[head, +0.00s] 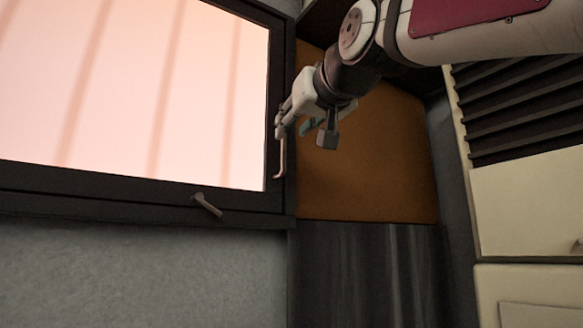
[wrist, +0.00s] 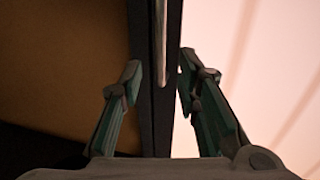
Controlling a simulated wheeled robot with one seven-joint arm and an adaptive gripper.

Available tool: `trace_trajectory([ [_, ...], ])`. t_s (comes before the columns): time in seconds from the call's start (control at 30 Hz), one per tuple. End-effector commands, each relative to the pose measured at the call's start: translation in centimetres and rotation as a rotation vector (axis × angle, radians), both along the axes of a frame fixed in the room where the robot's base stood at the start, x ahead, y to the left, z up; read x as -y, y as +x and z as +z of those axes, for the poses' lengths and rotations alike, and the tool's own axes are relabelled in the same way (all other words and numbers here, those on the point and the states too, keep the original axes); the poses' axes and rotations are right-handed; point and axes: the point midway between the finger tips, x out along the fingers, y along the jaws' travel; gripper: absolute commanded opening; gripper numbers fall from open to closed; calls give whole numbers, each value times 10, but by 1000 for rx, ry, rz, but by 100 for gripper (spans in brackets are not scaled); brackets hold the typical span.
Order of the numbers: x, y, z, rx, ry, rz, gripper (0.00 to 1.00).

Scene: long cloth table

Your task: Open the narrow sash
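The window sash (head: 130,95) is a dark frame around a bright pinkish pane, at the left of the head view. It looks flush with its outer frame. A slim pale handle (head: 281,162) hangs upright on its right stile, and it shows in the wrist view (wrist: 159,35) too. A short metal lever (head: 207,205) sits on the bottom rail. My gripper (head: 304,130) is at the right stile, by the upright handle. In the wrist view my gripper (wrist: 160,60) is open, with one finger on each side of the handle. Neither finger visibly touches it.
An orange-brown panel (head: 375,165) lies right of the window, behind my gripper, with a dark panel (head: 365,275) below it. A cream cabinet (head: 525,200) with dark louvres (head: 520,105) stands at the far right. The wall (head: 130,275) below the window is clear.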

Motion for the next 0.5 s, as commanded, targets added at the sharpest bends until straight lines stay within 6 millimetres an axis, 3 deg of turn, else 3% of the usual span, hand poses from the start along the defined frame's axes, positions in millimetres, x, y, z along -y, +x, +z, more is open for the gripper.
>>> trace_trajectory([
  [0.2, -15, 35, 0, -1, -1, -1, 30],
  [0.5, -23, 55, 0, 0, -1, -1, 30],
])
